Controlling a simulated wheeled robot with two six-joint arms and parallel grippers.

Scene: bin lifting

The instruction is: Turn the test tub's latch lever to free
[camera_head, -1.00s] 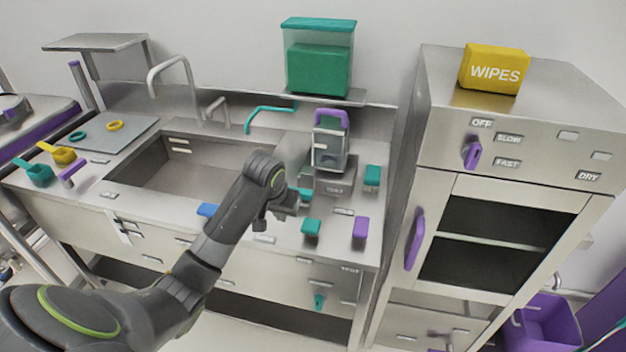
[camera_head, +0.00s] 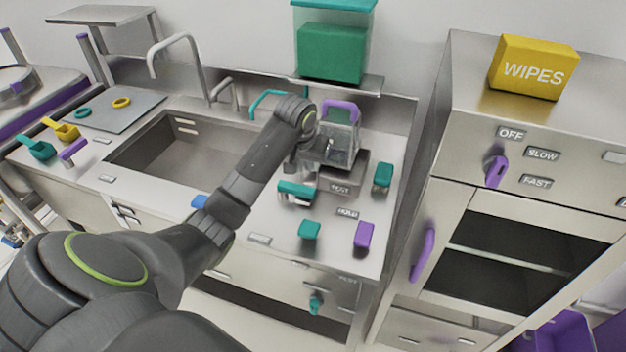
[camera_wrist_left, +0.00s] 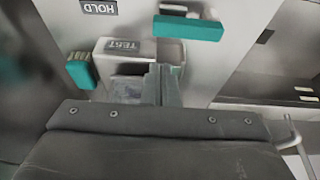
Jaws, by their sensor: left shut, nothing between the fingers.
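The clear tub with a purple handle (camera_head: 341,111) stands on a grey block labelled TEST (camera_head: 340,188) on the steel counter. A teal lever bar (camera_head: 296,190) sits just left of that block; it also shows at the top of the left wrist view (camera_wrist_left: 188,27). Which way it counts as free cannot be told. My left gripper (camera_head: 325,152) is at the tub's near left side, above and apart from the lever. In the left wrist view its shut fingers (camera_wrist_left: 164,84) are empty beside the TEST block (camera_wrist_left: 122,47). Part of the tub is hidden by my gripper.
Two teal blocks (camera_head: 383,177) (camera_head: 309,229) and a purple block (camera_head: 364,235) stand around the HOLD label (camera_head: 347,213). The sink (camera_head: 190,150) lies left, behind my arm. A tall steel cabinet (camera_head: 460,130) bounds the right. A teal-lidded container (camera_head: 333,50) is on the shelf behind.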

